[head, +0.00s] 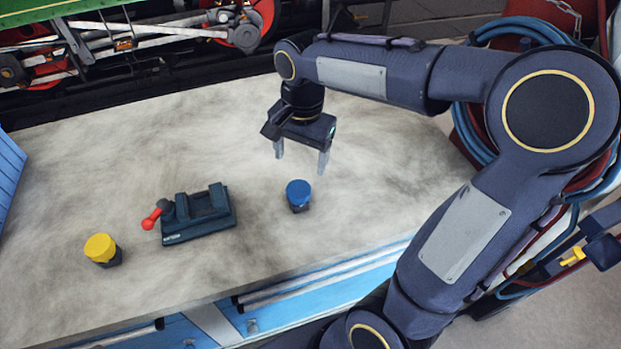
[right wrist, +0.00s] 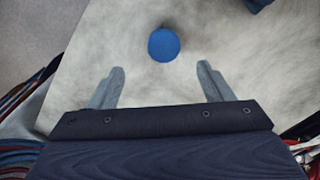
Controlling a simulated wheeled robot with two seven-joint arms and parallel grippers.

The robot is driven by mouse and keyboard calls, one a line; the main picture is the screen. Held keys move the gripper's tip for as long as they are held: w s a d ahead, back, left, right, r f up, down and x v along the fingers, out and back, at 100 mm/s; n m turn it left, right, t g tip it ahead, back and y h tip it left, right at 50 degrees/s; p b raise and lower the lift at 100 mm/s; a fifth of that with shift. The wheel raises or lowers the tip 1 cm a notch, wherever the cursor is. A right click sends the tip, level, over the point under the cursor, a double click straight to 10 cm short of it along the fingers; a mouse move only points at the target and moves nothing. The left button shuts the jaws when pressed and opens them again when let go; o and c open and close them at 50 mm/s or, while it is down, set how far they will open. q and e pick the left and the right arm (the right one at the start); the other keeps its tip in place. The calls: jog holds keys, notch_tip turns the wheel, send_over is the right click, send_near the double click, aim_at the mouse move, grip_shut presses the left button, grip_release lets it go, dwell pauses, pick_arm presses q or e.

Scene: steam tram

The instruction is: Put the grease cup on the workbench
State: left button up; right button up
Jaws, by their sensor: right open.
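A small cup with a blue lid and dark body (head: 298,195) stands upright on the workbench (head: 120,170). Another small cup with a yellow lid and dark base (head: 102,250) stands on the bench at the front left. Which one is the grease cup, I cannot tell. My right gripper (head: 302,160) is open and empty, above the bench and just behind the blue-lidded cup. In the right wrist view the blue lid (right wrist: 164,44) lies ahead of and between the open fingers (right wrist: 160,88), apart from them. My left gripper is not in view.
A dark vise-like tool with a red-knobbed lever (head: 198,215) sits between the two cups. Coiled blue hoses (head: 525,30) hang at the right. The bench's back left is clear.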

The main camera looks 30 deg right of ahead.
jog(key=s+a+f+n+t+y, duration=0.1)
jog(key=s+a+n+t, duration=0.1)
jog(key=s+n, duration=0.3)
jog(key=s+a+f+n+t+y, duration=0.1)
jog(key=s+n, duration=0.4)
jog(key=s, duration=0.5)
jog(key=shift+s+a+t+y, duration=0.3)
jog(key=shift+a+t+y, duration=0.35)
jog(key=shift+t, duration=0.45)
